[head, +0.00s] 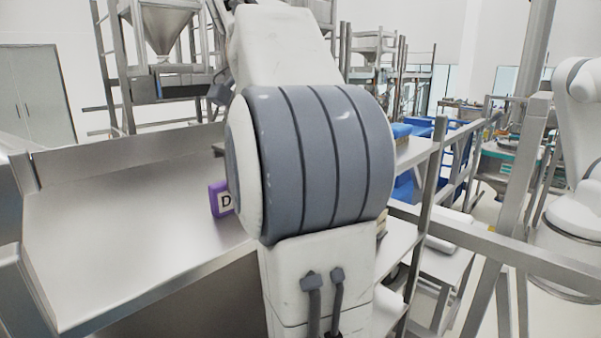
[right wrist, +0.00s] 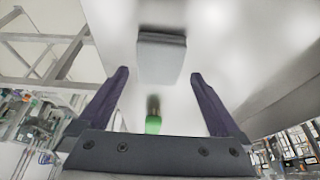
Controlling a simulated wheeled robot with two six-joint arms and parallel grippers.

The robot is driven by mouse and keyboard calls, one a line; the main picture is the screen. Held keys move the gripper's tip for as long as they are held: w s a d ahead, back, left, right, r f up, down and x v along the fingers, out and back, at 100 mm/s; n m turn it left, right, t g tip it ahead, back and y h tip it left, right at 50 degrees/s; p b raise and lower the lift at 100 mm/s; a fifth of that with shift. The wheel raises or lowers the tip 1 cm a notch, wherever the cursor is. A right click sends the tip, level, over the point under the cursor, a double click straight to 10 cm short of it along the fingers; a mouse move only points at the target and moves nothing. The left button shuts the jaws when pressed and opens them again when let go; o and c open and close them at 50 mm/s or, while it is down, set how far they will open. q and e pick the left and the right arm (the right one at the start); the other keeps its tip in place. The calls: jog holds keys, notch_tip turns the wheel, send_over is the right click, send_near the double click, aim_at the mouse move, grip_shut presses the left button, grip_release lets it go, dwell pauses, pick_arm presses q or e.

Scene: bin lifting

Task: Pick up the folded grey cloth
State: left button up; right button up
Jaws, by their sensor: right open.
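The folded grey cloth (right wrist: 162,60) shows in the right wrist view as a flat grey block on a pale surface. It lies beyond the fingertips of my right gripper (right wrist: 159,73), roughly centred between them in the picture. The right gripper is open, with its two dark fingers apart and nothing between them. In the head view one of my own arm links fills the middle, and I cannot make out the cloth there. My left gripper is in neither view.
A green-ended object (right wrist: 153,122) lies on the same surface, nearer my right gripper than the cloth. Metal rails (head: 480,252) and blue bins (head: 404,188) are at the right.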

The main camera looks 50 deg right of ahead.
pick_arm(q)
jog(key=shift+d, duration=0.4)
pick_arm(e)
jog(key=shift+x, duration=2.3)
jog(key=shift+d, duration=0.1)
jog(key=c, duration=1.1)
jog(key=shift+r, duration=0.15)
jog(key=shift+r+b, duration=0.3)
jog(key=shift+r, duration=0.55)
jog(key=r, duration=0.2)
jog(key=shift+s+r, duration=0.25)
jog(key=shift+s, duration=0.05)
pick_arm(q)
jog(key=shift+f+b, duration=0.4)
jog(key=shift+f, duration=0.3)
pick_arm(e)
jog(key=s+d+r, duration=0.1)
jog(key=s+r, duration=0.5)
jog(key=s, duration=0.5)
jog(key=shift+r, duration=0.3)
jog(key=shift+d, duration=0.1)
